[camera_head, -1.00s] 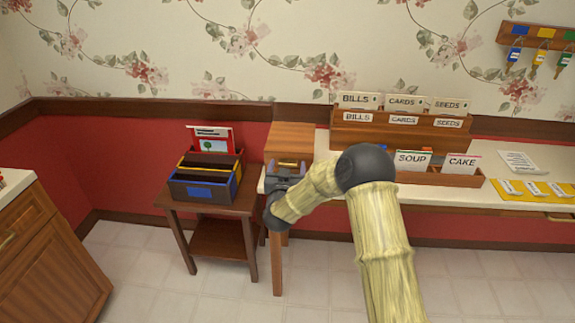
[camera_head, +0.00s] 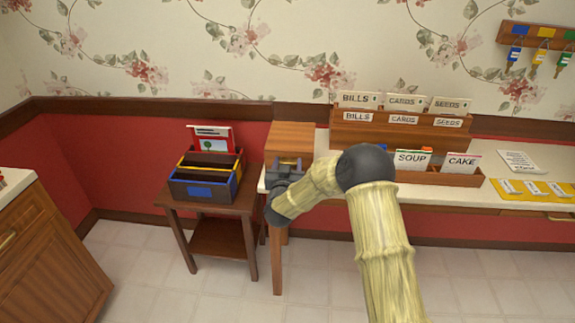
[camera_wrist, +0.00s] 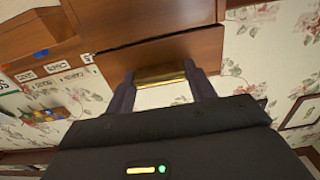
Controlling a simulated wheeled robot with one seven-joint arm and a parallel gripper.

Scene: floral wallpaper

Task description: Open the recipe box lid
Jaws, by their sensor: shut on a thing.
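The recipe box is a plain wooden box (camera_head: 293,136) at the left end of the white counter. It shows close up in the wrist view (camera_wrist: 165,50), where a dark seam runs across the wood. A brass handle (camera_wrist: 162,74) sticks out from the wood below that seam. My gripper (camera_wrist: 161,80) has a finger at each end of the handle and is shut on it. In the head view my gripper (camera_head: 285,167) is at the box's front and hides much of it. I see no clear opening at the lid.
A dark side table (camera_head: 220,212) left of the counter holds a file box (camera_head: 203,190). Right of the recipe box stand a wooden card sorter (camera_head: 400,133) and a low rack with SOUP and CAKE cards (camera_head: 460,164). The floor in front is clear.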

